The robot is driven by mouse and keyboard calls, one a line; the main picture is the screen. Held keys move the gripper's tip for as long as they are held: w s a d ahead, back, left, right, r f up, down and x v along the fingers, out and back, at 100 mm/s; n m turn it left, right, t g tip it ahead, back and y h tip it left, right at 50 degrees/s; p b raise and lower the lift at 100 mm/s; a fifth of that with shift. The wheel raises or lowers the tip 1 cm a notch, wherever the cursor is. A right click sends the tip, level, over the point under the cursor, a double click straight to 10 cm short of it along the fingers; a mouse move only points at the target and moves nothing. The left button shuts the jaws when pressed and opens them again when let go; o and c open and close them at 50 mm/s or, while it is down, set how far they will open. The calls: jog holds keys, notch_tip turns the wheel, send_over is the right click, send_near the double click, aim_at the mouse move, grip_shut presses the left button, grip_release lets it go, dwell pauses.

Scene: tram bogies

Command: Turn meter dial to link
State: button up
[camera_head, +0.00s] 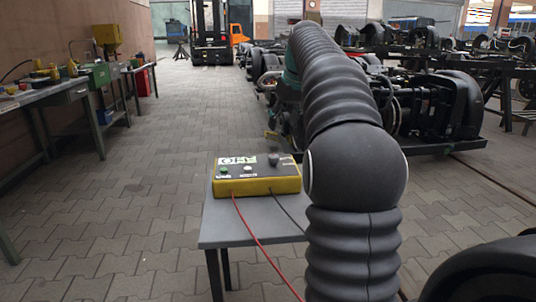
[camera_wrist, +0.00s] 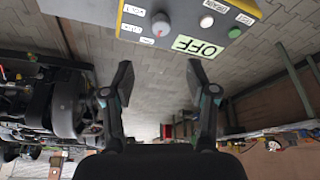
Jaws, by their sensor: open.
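The meter (camera_head: 256,186) is a yellow box with a dark grey top, on a small grey table (camera_head: 232,226). Its grey dial (camera_head: 273,160) is at the back right of the top in the head view. The wrist view shows the meter upside down at its top edge, with the dial (camera_wrist: 161,24), small labels around it too small to read surely, and a display (camera_wrist: 194,46) reading OFF. My gripper (camera_wrist: 162,82) is open and empty, fingers apart on either side below the dial in the picture, not touching it.
A green button (camera_head: 224,170) and a white button (camera_head: 248,169) sit beside the dial. A red lead (camera_head: 258,240) and a dark lead (camera_head: 288,212) hang from the meter's front. A workbench (camera_head: 50,98) lines the left wall; bogies (camera_head: 430,105) stand right.

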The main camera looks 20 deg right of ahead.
aim_at(273, 155)
jog(key=b+x, duration=0.2)
jog(key=x, duration=1)
jog(key=shift+w+f+b, duration=0.1)
jog(key=shift+f+b, duration=0.25)
jog(key=shift+c, duration=0.3)
